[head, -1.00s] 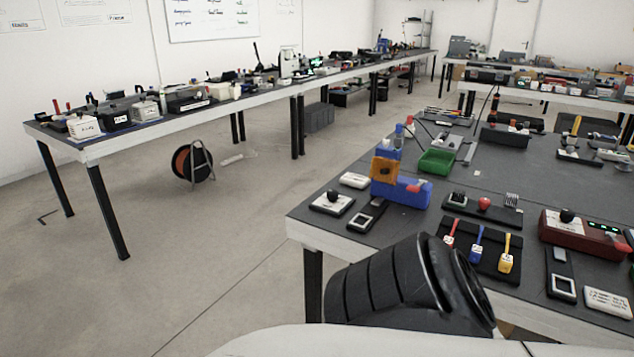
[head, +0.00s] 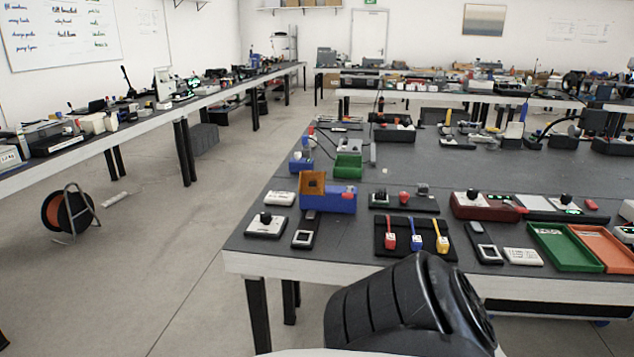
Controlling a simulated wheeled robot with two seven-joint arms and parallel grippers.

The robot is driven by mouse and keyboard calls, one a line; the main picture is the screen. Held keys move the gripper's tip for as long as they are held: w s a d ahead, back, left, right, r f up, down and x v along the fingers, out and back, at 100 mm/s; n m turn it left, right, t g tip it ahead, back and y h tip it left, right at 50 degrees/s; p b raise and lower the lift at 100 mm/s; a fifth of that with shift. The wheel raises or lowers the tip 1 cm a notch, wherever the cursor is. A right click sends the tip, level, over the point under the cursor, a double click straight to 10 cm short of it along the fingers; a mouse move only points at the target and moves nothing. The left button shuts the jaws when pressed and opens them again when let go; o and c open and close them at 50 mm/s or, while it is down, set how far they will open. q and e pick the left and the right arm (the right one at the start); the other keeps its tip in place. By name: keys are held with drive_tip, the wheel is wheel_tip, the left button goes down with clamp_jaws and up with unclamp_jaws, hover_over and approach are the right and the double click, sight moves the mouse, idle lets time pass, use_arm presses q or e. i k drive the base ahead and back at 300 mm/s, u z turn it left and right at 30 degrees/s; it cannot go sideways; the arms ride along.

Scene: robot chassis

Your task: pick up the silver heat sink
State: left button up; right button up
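A small grey finned piece (head: 422,190), which looks like the silver heat sink, sits at the right end of a black tray (head: 398,207) on the near workbench. It stands right of a red knob (head: 404,198) on the same tray. Its fins are too small to make out clearly now. Neither of my grippers is in view. Only a black ribbed part of my own body shows at the bottom, in front of the bench's near edge.
The near workbench (head: 262,238) is crowded. A blue bin (head: 340,203) stands left of the tray, and a black mat with red, blue and yellow tools (head: 390,228) lies in front. Green (head: 563,246) and orange (head: 607,247) trays lie right. Open floor is at left.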

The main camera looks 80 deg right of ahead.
sight(422, 189)
drive_tip(key=z, duration=2.3)
